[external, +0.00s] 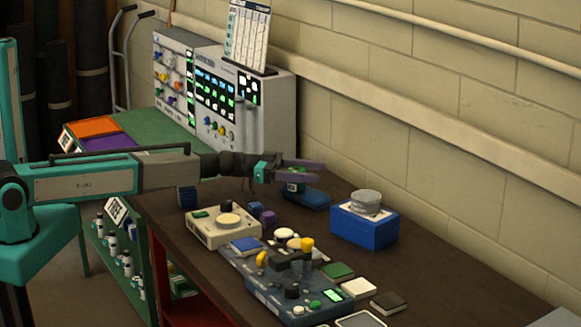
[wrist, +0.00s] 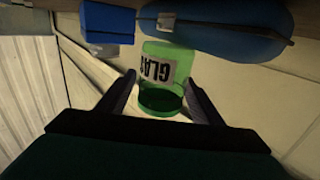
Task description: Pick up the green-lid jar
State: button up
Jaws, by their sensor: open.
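The green-lid jar (wrist: 166,72) shows in the wrist view as a green see-through jar with a white label reading "GLA", upside down in the picture, its darker green end towards me. My gripper (wrist: 161,82) is open, with one finger on each side of the jar; I see no firm grip, and cannot tell if either finger touches it.
A blue rounded case (external: 308,198) lies right by the jar, also in the wrist view (wrist: 230,30), with a blue block (wrist: 108,22) beside it. A blue box (external: 364,228) with round grey tins stands to the right. Instruments crowd the bench front; the wall is behind.

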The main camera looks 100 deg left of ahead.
aim_at(310, 192)
dwell(0.4)
jog(key=c, duration=1.2)
jog(key=shift+r, duration=0.1)
notch_tip(310, 192, up, 10)
jog(key=b, duration=0.3)
dwell(0.4)
